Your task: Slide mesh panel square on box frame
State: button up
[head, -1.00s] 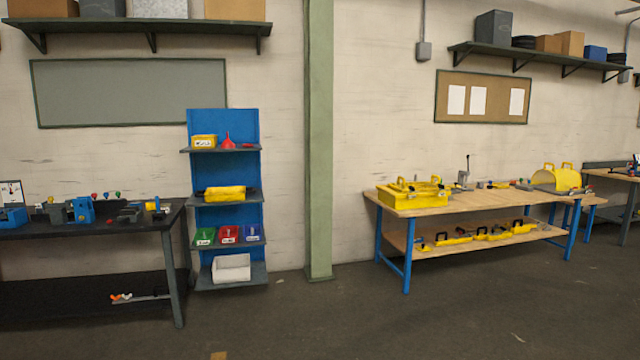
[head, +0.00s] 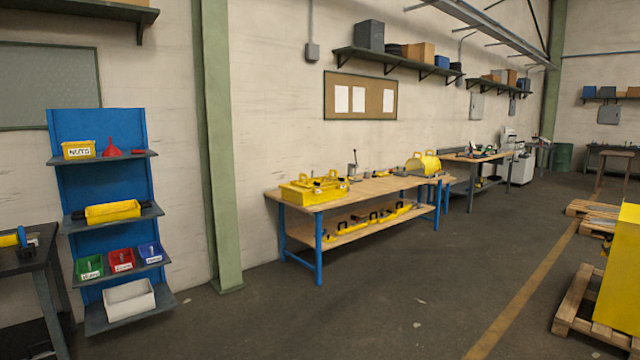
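A yellow box-shaped part with handles on top (head: 313,190) sits on the left end of the wooden workbench (head: 375,188). It may be the box frame with a panel on it, but it is too small here to tell the mesh or how square it lies. A rounded yellow guard (head: 423,165) stands at the bench's right end. Several yellow pieces with dark handles (head: 375,220) lie on the bench's lower shelf. My gripper is not in view.
A blue rack (head: 105,200) with bins stands left, beside a green column (head: 217,150). A dark table edge (head: 35,255) is at far left. Pallets (head: 572,310) and a large yellow block (head: 622,275) stand right. The floor (head: 400,310) before the bench is clear.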

aim_at(307, 183)
jog(key=i+j+u, duration=0.15)
jog(key=i+u, duration=0.35)
jog(key=i, duration=4.5)
jog(key=i+z, duration=0.1)
jog(key=i, duration=0.35)
jog(key=i+j+z, duration=0.1)
jog(key=i, duration=0.4)
jog(key=i+j+z, duration=0.15)
jog(key=i, duration=0.3)
jog(key=i+j+z, duration=0.1)
jog(key=i, duration=0.35)
jog(key=i+j+z, duration=0.35)
jog(key=i, duration=0.15)
jog(key=i+j+z, duration=0.4)
